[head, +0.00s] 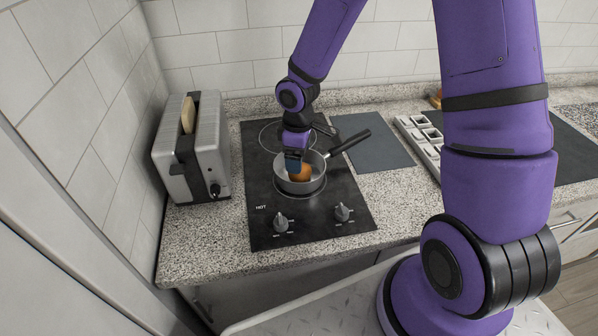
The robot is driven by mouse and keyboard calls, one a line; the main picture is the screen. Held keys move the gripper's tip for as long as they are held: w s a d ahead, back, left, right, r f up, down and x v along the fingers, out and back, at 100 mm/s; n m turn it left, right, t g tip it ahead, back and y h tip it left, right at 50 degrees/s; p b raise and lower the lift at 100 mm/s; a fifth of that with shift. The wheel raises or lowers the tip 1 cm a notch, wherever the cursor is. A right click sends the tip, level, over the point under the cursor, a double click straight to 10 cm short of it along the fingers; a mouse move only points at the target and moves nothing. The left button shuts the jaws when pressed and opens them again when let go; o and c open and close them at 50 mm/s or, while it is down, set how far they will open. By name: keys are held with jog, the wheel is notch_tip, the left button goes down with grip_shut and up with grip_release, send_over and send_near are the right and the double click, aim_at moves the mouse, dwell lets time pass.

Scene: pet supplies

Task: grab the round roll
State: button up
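The round roll (301,173) is orange-brown and sits inside a grey saucepan (318,182) on the black cooktop. My gripper (293,165) reaches down into the pan from above, at the roll's upper left side. It hides part of the roll. The fingers are small and dark here, so I cannot tell whether they are open or shut, or whether they touch the roll.
The pan's dark handle (350,141) points to the upper right. The cooktop (262,222) has two knobs at its front. A silver toaster (205,150) with a bread slice (188,115) stands left. A dark grey mat (375,143) and a white compartment tray (420,140) lie right.

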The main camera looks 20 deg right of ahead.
jog(key=shift+d+f, duration=0.2)
jog(key=shift+f, duration=2.7)
jog(key=c, duration=0.7)
